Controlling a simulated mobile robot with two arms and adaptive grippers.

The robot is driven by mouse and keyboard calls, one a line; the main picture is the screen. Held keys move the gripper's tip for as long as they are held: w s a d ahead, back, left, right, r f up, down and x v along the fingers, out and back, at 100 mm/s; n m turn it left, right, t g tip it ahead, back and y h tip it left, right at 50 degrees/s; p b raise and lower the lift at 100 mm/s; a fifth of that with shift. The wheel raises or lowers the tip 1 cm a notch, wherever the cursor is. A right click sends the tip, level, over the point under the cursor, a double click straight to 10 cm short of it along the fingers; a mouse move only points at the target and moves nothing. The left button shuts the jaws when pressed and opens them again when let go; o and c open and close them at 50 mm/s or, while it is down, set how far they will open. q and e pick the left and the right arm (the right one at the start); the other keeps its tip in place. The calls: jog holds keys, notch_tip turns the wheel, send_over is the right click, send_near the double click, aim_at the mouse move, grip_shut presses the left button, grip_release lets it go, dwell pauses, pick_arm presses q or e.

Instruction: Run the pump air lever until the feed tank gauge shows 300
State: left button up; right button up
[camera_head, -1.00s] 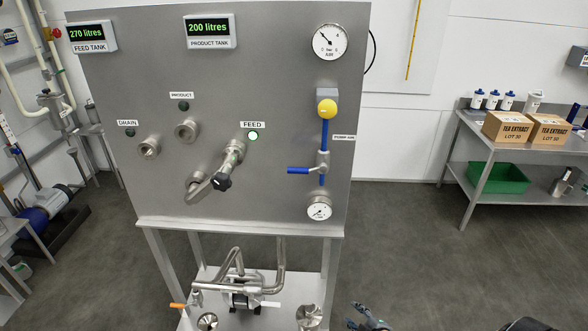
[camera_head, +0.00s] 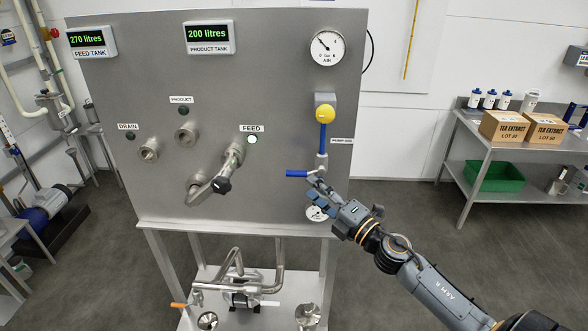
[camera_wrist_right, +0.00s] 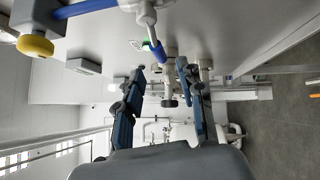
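The feed tank gauge (camera_head: 87,40) at the panel's upper left reads 270 litres. The pump air lever (camera_head: 297,173) is a blue handle on a valve in the blue air line; it points left, roughly level. My right gripper (camera_head: 314,187) is just below and right of the handle, its fingers covering part of the valve. In the right wrist view the gripper (camera_wrist_right: 160,70) is open, and the blue handle (camera_wrist_right: 157,48) shows beyond and between the fingertips; contact cannot be told. My left gripper is not in view.
The yellow knob (camera_head: 325,114) sits above the valve; the lower dial (camera_head: 317,213) is partly hidden by my gripper. The product tank gauge (camera_head: 208,37) reads 200 litres.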

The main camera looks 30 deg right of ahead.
aim_at(294, 171)
jog(key=p+x, duration=0.2)
jog(key=x, duration=0.6)
jog(key=shift+c, duration=0.4)
grip_shut()
